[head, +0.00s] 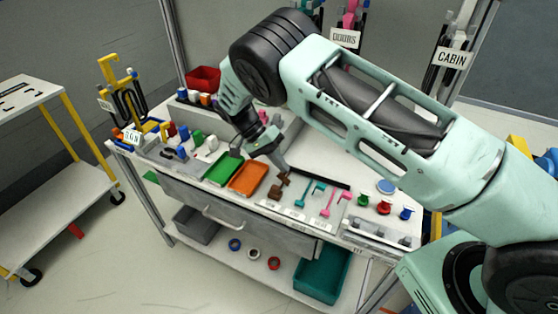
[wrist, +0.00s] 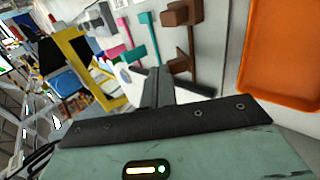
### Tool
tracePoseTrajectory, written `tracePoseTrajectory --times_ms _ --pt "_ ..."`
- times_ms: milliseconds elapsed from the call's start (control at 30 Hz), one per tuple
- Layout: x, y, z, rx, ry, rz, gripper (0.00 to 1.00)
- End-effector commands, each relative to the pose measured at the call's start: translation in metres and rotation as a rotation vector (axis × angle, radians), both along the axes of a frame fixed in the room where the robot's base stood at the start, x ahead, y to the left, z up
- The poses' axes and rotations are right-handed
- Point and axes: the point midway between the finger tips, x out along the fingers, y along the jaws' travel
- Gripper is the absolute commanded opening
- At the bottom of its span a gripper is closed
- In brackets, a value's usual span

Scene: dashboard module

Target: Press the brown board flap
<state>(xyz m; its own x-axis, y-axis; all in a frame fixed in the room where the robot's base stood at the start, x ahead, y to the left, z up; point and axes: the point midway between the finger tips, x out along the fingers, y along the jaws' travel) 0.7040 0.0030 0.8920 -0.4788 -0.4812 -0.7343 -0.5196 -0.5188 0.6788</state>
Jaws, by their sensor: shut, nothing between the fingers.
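The brown board flap (head: 277,189) stands on the white table top, just right of the orange tray in the head view. In the wrist view the brown flap (wrist: 181,50) shows as a blocky head on a thin stem, at the upper middle. My gripper (head: 286,170) is shut and empty, with its tips close to the flap in the head view. In the wrist view my gripper (wrist: 156,72) points up towards the flap's lower end. I cannot tell whether the tips touch it.
An orange tray (head: 248,178) and a green tray (head: 222,168) lie left of the flap. A teal flap (head: 302,193) and a pink flap (head: 330,202) stand to its right. A black bar (head: 318,179) lies behind.

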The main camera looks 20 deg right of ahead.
Motion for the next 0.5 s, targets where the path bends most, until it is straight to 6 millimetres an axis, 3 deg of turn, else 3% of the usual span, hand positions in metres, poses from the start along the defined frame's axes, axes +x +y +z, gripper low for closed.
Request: tracePoseTrajectory --times_ms 33,233,500 --pt "0.0005 0.0013 -0.0104 -0.031 0.03 0.002 0.0" --pt "0.0046 0.0063 -0.0151 -0.032 0.032 0.0 0.0" --pt "0.004 0.006 -0.0077 -0.031 0.034 -0.001 0.0"
